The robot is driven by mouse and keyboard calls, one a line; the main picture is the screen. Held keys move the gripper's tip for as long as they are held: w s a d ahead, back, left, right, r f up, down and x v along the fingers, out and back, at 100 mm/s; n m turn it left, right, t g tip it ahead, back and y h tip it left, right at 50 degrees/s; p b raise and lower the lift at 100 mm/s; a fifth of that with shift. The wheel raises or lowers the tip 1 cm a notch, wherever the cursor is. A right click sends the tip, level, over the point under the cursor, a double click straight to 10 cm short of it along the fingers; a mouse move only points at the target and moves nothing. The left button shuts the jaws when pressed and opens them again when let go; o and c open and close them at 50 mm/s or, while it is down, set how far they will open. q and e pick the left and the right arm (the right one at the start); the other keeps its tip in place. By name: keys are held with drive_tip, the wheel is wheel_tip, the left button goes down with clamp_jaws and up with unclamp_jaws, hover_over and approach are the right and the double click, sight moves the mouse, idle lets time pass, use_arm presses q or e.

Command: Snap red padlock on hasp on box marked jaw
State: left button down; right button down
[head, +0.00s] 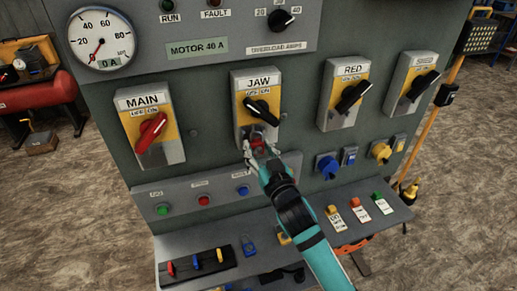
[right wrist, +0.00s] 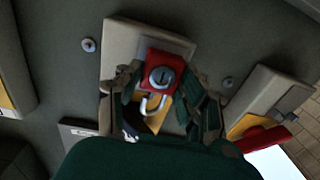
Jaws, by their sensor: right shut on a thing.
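The box marked JAW (head: 258,82) is on the grey-green panel, with a black rotary handle (head: 262,107) on a yellow plate. My right gripper (head: 257,146) is at the lower end of this box, shut on the red padlock (head: 259,141). In the right wrist view the padlock (right wrist: 163,72) sits between the fingers, its keyhole face toward the camera. Its silver shackle (right wrist: 153,104) points toward the yellow plate of the box (right wrist: 120,38). I cannot tell whether the shackle passes through the hasp or is closed; the hasp is not clearly visible. My left gripper is not in view.
Blue (head: 327,166) and yellow (head: 381,152) padlocks are on the panel. A shelf (head: 205,242) with tags and small items is below.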

drive_tip(key=shift+r+p, duration=0.15)
drive_tip(key=shift+p, duration=0.4)
idle(1.2)
drive_tip(key=shift+w+a, duration=0.15)
drive_tip(key=shift+w, duration=0.3)
idle(0.3)
drive_tip(key=shift+s, duration=0.1)
drive_tip(key=shift+s, duration=0.35)
drive_tip(key=shift+p, duration=0.55)
idle(1.3)
drive_tip(key=shift+w, duration=0.45)
drive_tip(key=shift+s, duration=0.45)
drive_tip(key=shift+d+f, duration=0.2)
